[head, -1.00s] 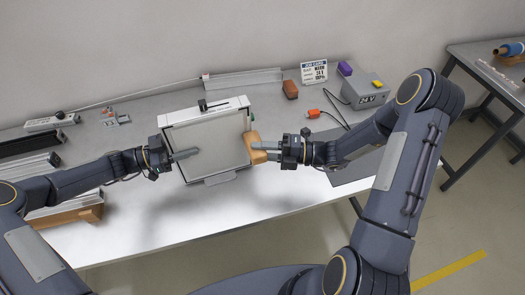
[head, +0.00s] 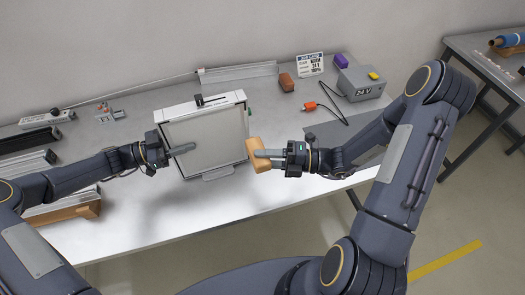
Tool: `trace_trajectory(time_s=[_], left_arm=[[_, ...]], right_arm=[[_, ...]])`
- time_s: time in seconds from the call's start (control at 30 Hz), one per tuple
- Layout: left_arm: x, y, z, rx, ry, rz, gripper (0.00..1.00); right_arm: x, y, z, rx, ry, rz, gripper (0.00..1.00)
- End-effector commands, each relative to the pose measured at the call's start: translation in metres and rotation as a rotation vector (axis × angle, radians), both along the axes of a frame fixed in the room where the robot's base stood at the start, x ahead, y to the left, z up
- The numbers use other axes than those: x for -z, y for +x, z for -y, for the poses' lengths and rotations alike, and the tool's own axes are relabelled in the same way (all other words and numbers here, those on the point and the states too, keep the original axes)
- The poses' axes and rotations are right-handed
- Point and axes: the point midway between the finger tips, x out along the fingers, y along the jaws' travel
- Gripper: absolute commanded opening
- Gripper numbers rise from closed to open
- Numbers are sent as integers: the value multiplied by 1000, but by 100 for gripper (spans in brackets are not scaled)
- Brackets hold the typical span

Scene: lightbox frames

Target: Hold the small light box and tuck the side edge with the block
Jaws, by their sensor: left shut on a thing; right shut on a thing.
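The small light box (head: 212,148) stands tilted on the table, with a pale panel and a white top bar. My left gripper (head: 183,150) is shut on the left side edge of the light box, one finger lying across the front of the panel. My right gripper (head: 268,154) is shut on a tan block (head: 254,146). The block is at the right side edge of the light box, low down. I cannot tell whether the block touches the frame.
Behind stand a job card (head: 310,64), a brown block (head: 286,82), a purple block (head: 341,60) and a grey 24V box (head: 360,83) with an orange plug (head: 309,106). Dark rails (head: 27,165) lie at the left. The table's front middle is clear.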

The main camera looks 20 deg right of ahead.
Motion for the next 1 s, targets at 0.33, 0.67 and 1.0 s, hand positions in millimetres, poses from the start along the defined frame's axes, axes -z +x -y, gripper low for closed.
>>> trace_trajectory(time_s=[0.33,0.67,1.0], left_arm=[[0,2,-1,-5,2,2,11],[0,1,-1,-5,2,1,64],[0,1,-4,-4,1,1,65]], right_arm=[[0,-8,0,-1,1,1,14],[0,-7,0,-1,0,0,14],[0,-7,0,-1,0,0,14]])
